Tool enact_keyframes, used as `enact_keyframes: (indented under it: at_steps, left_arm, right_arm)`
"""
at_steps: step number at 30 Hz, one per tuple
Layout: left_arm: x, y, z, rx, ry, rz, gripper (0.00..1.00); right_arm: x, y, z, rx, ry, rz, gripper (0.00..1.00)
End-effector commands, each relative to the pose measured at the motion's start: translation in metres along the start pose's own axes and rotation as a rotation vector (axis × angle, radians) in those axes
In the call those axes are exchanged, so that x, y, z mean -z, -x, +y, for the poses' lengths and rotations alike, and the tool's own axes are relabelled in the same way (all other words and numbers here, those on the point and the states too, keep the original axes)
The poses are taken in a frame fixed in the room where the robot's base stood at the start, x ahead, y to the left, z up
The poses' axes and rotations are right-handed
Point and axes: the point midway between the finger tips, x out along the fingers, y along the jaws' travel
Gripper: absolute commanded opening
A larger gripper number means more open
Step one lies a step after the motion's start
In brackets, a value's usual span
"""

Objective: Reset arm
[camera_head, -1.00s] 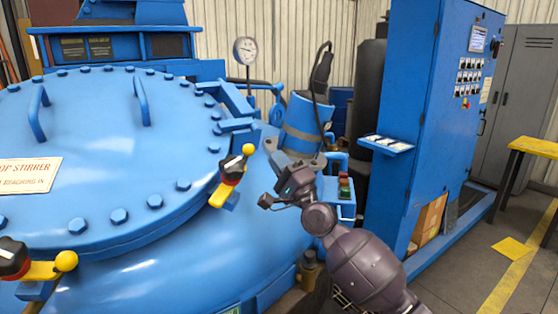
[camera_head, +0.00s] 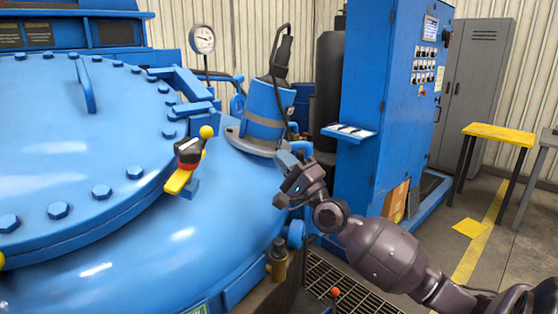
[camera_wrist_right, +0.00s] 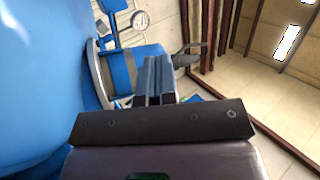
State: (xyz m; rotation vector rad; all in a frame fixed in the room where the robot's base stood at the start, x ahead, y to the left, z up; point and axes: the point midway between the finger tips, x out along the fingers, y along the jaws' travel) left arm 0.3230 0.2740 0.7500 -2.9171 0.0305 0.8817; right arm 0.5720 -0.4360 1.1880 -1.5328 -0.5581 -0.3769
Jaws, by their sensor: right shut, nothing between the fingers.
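My right arm comes in from the lower right in the head view. Its gripper (camera_head: 291,159) is raised in front of the blue cylinder (camera_head: 265,115) on the furnace, and appears apart from it. The right wrist view shows the fingers (camera_wrist_right: 155,76) close together with nothing held. The blue furnace lid (camera_head: 75,150) with its bolted rim fills the left of the head view. My left gripper is not in view.
A yellow-handled clamp (camera_head: 183,180) sits on the lid rim. A pressure gauge (camera_head: 202,40) stands behind. The blue control cabinet (camera_head: 385,110) with a small shelf (camera_head: 349,133) is beyond my right arm. A yellow-topped table (camera_head: 499,133) stands at right; floor before it is open.

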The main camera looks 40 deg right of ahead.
Motion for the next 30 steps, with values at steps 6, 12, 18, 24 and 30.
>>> enact_keyframes:
  at_steps: [6, 12, 18, 24, 30]
  left_arm:
    - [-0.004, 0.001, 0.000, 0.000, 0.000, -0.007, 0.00]
    - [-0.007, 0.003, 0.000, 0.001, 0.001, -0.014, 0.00]
    - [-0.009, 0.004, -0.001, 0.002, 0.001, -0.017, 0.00]
    - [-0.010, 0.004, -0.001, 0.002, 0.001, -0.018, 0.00]
    - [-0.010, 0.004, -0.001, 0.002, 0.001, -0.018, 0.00]
  right_arm:
    - [0.000, 0.000, 0.000, 0.000, 0.000, 0.000, 0.00]
    - [0.000, 0.000, 0.000, 0.000, 0.001, 0.000, 0.00]
    - [-0.003, 0.000, 0.004, -0.021, 0.112, -0.015, 0.00]
    - [-0.024, 0.005, 0.029, -0.113, 0.603, -0.146, 0.00]
    - [-0.058, 0.060, 0.102, -0.283, 1.089, -0.320, 0.00]
